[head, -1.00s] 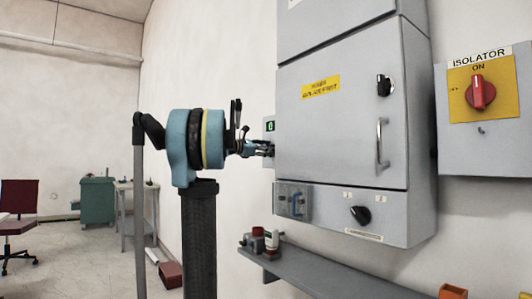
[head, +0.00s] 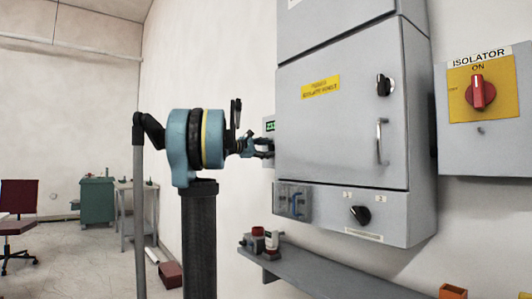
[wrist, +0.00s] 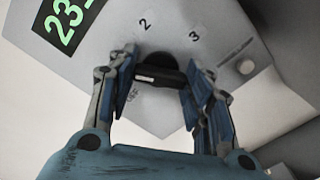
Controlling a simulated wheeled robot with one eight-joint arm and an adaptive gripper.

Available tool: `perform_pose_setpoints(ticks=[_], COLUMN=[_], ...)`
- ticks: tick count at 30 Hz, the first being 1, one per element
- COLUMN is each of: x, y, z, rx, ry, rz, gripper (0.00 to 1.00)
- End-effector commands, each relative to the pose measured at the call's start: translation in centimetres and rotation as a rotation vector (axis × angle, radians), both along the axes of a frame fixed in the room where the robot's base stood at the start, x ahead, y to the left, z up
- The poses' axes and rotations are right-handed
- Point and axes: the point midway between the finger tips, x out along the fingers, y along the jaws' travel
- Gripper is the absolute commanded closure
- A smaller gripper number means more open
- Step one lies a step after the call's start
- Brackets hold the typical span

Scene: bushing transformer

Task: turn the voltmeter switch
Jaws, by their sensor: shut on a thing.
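The voltmeter switch (wrist: 160,77) is a black knob with a bar handle on a grey panel. In the wrist view the labels 2 and 3 show beyond it, and OFF is near the left finger. My gripper (wrist: 163,68) has its two blue fingers shut on the two ends of the bar. A dark display (wrist: 66,22) with green digits starting with 23 is at the upper left, partly cut off. In the head view my gripper (head: 264,148) is at the left side of the grey cabinet, and the switch is hidden there.
The large grey cabinet (head: 340,130) with its door handle (head: 380,142) stands right of my gripper. A lower black knob (head: 360,215), a shelf (head: 330,273) and a red isolator switch (head: 478,93) are further off.

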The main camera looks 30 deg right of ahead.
Motion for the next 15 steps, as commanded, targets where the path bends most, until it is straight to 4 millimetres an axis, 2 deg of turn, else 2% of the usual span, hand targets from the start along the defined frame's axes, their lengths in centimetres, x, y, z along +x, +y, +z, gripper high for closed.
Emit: perform_pose_setpoints(ticks=[11,12,14,15], x=[0.16,0.15,0.13,0.11], y=[0.13,0.13,0.12,0.11], z=[-0.15,-0.15,-0.14,-0.12], rx=[0.003,0.003,0.002,0.002], ry=[-0.004,-0.004,-0.004,-0.004], rz=[0.004,0.004,0.003,0.003], gripper=[0.77,0.44,0.33,0.33])
